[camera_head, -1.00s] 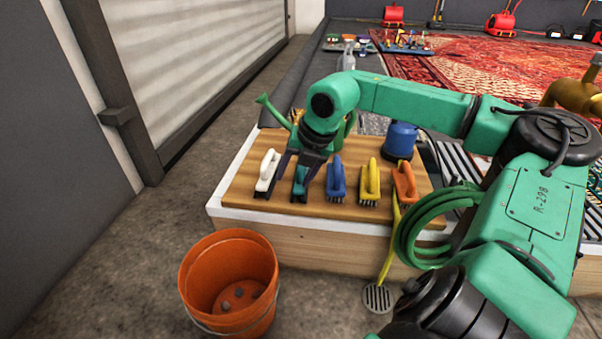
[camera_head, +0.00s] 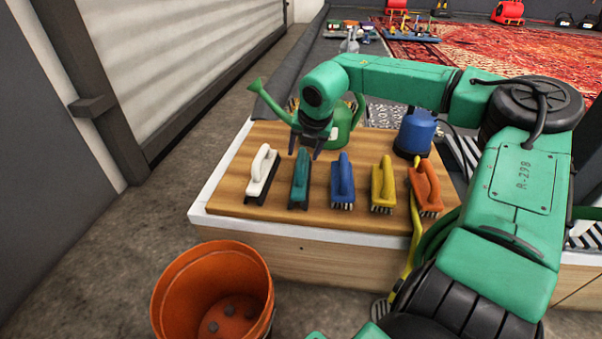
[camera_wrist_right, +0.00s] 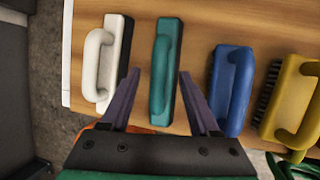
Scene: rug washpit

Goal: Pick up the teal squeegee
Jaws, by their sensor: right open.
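The teal squeegee (camera_head: 300,181) lies on the wooden board (camera_head: 325,228), between a white one and a blue brush. My right gripper (camera_head: 312,147) is open and empty, above the far end of the teal squeegee in the head view. In the right wrist view the teal squeegee (camera_wrist_right: 163,75) shows lengthwise between the two spread fingers (camera_wrist_right: 160,74), apart from both. The fingers hang above it; their exact height is hard to tell. My left gripper is not in view.
A white squeegee (camera_head: 263,172), blue brush (camera_head: 343,180), yellow brush (camera_head: 383,186) and orange brush (camera_head: 426,189) share the board. Behind stand a green watering can (camera_head: 341,125) and a blue cylindrical object (camera_head: 416,132). An orange bucket (camera_head: 222,272) stands in front on the floor.

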